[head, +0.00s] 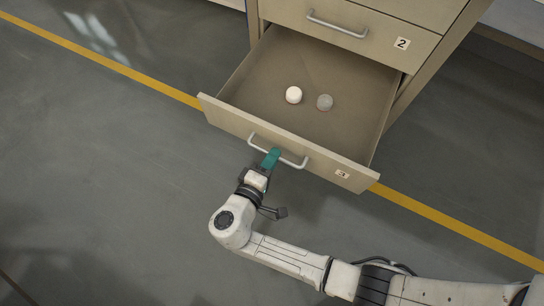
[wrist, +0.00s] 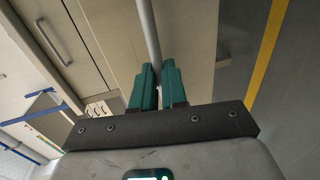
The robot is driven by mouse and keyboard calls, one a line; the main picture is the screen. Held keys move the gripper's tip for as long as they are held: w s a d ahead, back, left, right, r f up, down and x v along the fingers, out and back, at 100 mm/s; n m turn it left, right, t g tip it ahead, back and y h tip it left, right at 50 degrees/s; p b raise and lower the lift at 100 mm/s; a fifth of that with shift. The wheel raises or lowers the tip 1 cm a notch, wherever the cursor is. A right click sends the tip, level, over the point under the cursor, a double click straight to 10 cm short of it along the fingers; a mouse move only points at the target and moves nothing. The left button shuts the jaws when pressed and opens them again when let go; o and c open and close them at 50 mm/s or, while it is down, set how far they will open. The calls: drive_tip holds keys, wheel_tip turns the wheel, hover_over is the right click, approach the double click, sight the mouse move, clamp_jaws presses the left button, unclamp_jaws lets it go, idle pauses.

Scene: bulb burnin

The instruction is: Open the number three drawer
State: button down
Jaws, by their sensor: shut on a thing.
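The number three drawer (head: 235,118) is pulled out of the cabinet, and its inside shows in the head view. Its label (head: 342,174) reads 3 at the right of the front. My gripper (head: 271,158), with green fingers, is at the drawer's grey bar handle (head: 292,162), left of the handle's middle. In the wrist view the fingers (wrist: 157,84) are shut on the handle bar (wrist: 148,30). Two round bulbs, one white (head: 293,94) and one grey (head: 324,102), lie inside the drawer.
Drawer number two (head: 375,40) above is closed, with its own handle (head: 337,24). A yellow floor line (head: 110,63) runs under the open drawer. The grey floor (head: 90,170) to the left and in front is clear.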

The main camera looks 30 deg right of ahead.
drive_tip(key=shift+f, duration=0.1)
drive_tip(key=c, duration=1.2)
unclamp_jaws()
drive_tip(key=p+v, duration=0.2)
drive_tip(key=v, duration=0.9)
drive_tip(key=shift+d, duration=0.1)
